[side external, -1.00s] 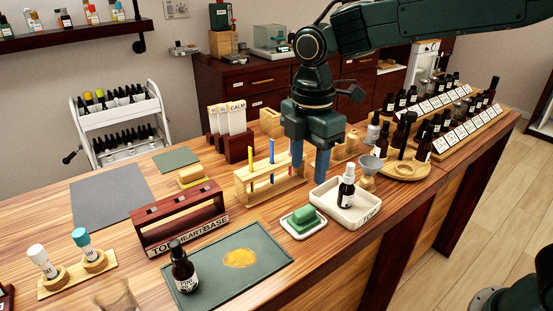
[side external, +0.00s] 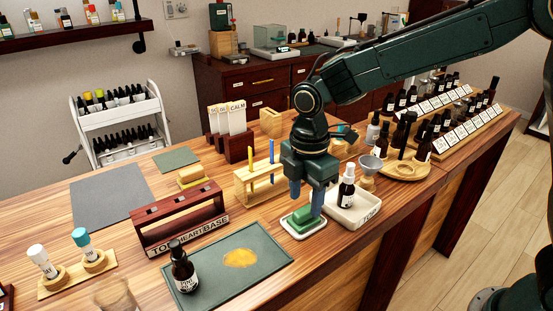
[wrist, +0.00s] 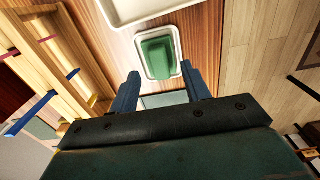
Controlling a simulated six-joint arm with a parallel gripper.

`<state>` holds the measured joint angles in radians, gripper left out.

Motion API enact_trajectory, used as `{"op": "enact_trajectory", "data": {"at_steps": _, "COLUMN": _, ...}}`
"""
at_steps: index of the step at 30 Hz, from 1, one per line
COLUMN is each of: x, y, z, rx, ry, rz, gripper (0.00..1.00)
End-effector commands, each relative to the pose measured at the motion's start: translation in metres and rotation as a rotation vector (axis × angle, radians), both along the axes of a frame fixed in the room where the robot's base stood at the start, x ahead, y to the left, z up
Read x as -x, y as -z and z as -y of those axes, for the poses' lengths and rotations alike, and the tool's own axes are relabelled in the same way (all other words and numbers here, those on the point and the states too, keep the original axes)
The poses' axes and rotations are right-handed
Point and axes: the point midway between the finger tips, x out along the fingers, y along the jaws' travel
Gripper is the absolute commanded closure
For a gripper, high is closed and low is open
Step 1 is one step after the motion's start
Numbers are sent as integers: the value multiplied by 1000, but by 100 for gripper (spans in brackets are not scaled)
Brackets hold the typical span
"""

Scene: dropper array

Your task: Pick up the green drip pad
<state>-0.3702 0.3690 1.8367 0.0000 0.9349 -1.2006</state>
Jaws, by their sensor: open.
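The green drip pad (side external: 303,218) sits on a small white tray (side external: 290,227) near the front edge of the wooden counter. In the wrist view the green pad (wrist: 158,57) lies on its white tray (wrist: 148,73), just beyond the fingertips and roughly between their lines. My gripper (side external: 306,208) is open, pointing down, with its blue fingers close above the pad. In the wrist view my gripper (wrist: 161,80) has its two fingers apart and nothing between them. In the side view the fingers hide part of the pad.
A white basin (side external: 352,218) with a dark spray bottle (side external: 346,186) stands close on the right. A wooden rack (side external: 250,192) with coloured sticks stands behind left. A dark mat (side external: 205,285) with a yellow patch and a bottle (side external: 183,268) lies at front left.

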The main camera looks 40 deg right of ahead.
Motion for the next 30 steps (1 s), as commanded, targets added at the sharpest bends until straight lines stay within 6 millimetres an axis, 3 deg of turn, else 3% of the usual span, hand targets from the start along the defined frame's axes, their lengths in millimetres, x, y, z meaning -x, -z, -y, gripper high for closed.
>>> {"op": "enact_trajectory", "data": {"at_steps": 9, "x": 0, "y": 31, "z": 0, "rx": 0, "ry": 1, "rz": -4, "gripper": 53}}
{"op": "enact_trajectory", "data": {"at_steps": 25, "x": 0, "y": 32, "z": 0, "rx": -1, "ry": 1, "rz": -2, "gripper": 53}}
{"op": "enact_trajectory", "data": {"at_steps": 30, "x": 0, "y": 31, "z": 0, "rx": -1, "ry": 1, "rz": -2, "gripper": 86}}
